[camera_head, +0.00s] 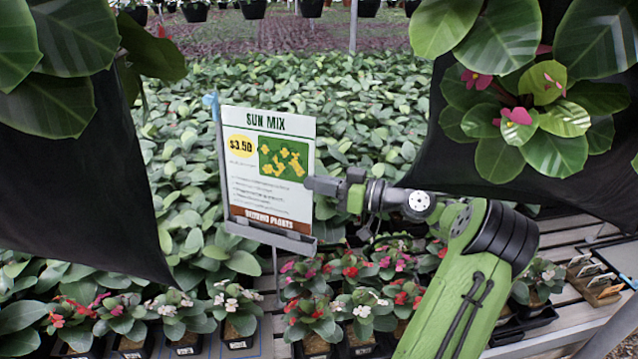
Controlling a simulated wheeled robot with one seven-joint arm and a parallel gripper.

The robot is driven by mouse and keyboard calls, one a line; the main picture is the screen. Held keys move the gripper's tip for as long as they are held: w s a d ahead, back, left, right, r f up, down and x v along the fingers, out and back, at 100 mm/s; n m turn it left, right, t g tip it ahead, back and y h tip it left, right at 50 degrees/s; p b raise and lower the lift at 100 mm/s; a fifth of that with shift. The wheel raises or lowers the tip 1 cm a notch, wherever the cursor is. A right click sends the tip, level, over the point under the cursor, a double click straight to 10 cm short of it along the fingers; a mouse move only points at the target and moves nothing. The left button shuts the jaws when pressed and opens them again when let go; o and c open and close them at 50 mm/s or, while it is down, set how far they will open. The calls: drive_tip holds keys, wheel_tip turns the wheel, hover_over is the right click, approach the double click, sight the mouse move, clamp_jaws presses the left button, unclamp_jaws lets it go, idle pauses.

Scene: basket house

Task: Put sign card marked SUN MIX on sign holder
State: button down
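The sign card marked SUN MIX (267,123) is white with green lettering, a yellow $3.50 spot and a brown bottom band. It stands nearly upright at the grey sign holder (270,236), its lower edge at the holder's bottom ledge and its left edge along the holder's side bar. I cannot tell whether it is fully seated. My gripper (312,184) is at the card's right edge, its finger overlapping that edge in this view. The far finger is hidden, so I cannot tell whether it grips the card.
Hanging plants in dark fabric (80,170) frame the left, with another hanging plant (520,130) at upper right. Potted flowers (350,300) stand below the holder. A slatted bench (570,325) lies at right, with a small wooden box of cards (597,283).

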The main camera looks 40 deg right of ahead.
sight(312, 198)
drive_tip(key=shift+a+f+b, duration=0.1)
drive_tip(key=shift+f+b, duration=0.2)
drive_tip(key=shift+f, duration=0.25)
drive_tip(key=f+b, duration=0.3)
drive_tip(key=shift+s+a, duration=0.1)
drive_tip(key=shift+a, duration=0.1)
drive_tip(key=shift+r, duration=0.1)
drive_tip(key=c, duration=1.2)
unclamp_jaws()
drive_tip(key=shift+c, duration=0.2)
drive_tip(key=p+v, duration=0.1)
drive_tip(key=v, duration=1.5)
drive_tip(key=shift+p, duration=0.35)
